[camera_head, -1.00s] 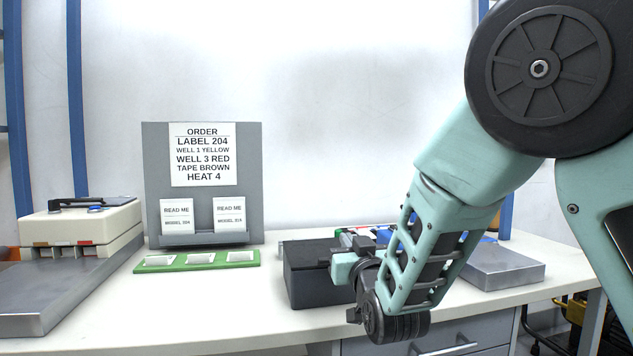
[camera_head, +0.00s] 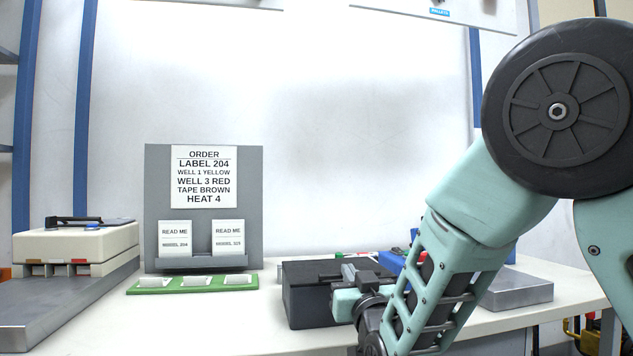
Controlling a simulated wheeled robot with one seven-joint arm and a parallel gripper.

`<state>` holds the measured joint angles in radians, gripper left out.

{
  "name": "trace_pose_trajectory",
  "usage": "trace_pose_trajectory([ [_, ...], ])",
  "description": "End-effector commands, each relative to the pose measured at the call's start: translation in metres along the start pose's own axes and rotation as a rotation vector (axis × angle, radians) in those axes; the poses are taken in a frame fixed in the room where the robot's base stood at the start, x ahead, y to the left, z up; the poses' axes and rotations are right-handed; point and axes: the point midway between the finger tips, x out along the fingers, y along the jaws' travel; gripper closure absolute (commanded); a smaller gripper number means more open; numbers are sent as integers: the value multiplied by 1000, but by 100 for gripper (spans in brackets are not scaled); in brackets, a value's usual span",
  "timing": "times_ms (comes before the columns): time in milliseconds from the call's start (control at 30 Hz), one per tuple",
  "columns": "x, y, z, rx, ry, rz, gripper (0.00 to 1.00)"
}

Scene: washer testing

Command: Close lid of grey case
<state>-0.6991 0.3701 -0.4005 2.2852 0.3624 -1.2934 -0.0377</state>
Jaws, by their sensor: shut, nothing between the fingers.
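The grey case (camera_head: 305,308) is a dark grey box near the front middle of the bench. Its top looks flat and level, with no lid standing up. My gripper (camera_head: 328,277) comes in from the right and lies over the right part of the case's top. Its fingers are shut with nothing between them. I cannot tell whether the fingertips touch the top. My gripper and wrist hide the right side of the case.
A green tray (camera_head: 140,291) with white labels lies left of the case, before a grey order board (camera_head: 158,190). A beige machine (camera_head: 60,243) stands at the far left. A blue object (camera_head: 391,262) and a metal plate (camera_head: 520,290) are to the right. Bare bench lies front left.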

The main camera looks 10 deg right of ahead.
Motion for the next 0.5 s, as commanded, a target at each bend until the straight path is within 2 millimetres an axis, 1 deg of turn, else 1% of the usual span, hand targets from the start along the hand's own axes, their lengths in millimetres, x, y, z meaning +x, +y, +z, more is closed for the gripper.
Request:
trace_pose_trajectory([
  [33,-6,0,15,-9,-38,-3,100],
  [367,-8,-1,15,-8,-39,-4,100],
  [467,-16,-2,15,-7,-39,-5,100],
  [500,-21,-2,14,-6,-39,-6,100],
])
